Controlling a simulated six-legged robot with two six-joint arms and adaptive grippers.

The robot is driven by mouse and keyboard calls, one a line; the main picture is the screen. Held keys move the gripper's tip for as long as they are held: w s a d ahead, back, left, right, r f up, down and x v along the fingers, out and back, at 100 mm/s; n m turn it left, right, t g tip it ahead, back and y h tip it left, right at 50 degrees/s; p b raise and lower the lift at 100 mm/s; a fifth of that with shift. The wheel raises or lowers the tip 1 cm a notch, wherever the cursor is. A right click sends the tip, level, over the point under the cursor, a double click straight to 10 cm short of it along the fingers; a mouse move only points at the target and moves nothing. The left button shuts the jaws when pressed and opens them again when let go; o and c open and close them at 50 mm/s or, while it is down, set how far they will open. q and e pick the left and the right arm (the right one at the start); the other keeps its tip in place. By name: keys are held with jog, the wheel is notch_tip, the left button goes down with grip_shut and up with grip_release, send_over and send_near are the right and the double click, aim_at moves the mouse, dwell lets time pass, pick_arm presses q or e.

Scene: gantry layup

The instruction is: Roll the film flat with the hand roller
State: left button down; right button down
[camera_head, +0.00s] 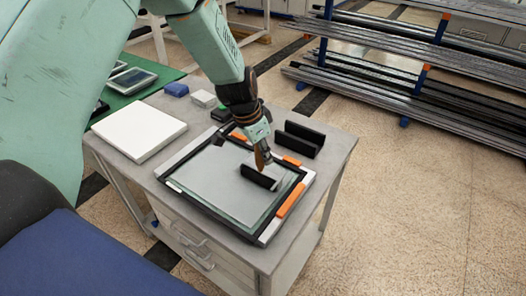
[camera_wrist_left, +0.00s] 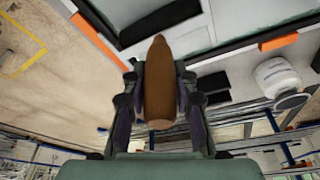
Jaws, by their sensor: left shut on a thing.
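My left gripper (camera_head: 261,140) is shut on the brown handle (camera_head: 260,160) of the hand roller, above the framed panel. The handle fills the middle of the left wrist view (camera_wrist_left: 159,75), between the fingers. The roller's black cylinder (camera_head: 258,178) is over the right part of the pale film (camera_head: 212,168); it looks to be on or just above the film, and I cannot tell contact. The film lies inside a black-edged frame (camera_head: 222,222) with orange pieces at its edges. My right gripper is not in view.
A white slab (camera_head: 140,130) lies left. A rack of bars (camera_head: 400,80) stands beyond open floor.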

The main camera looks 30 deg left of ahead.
pick_arm(q)
jog(key=shift+s, duration=0.1)
jog(key=shift+w+d+f+b, duration=0.15)
jog(key=shift+w+b, duration=0.2)
jog(key=shift+w, duration=0.45)
jog(key=shift+s, duration=0.75)
jog(key=shift+r, duration=0.3)
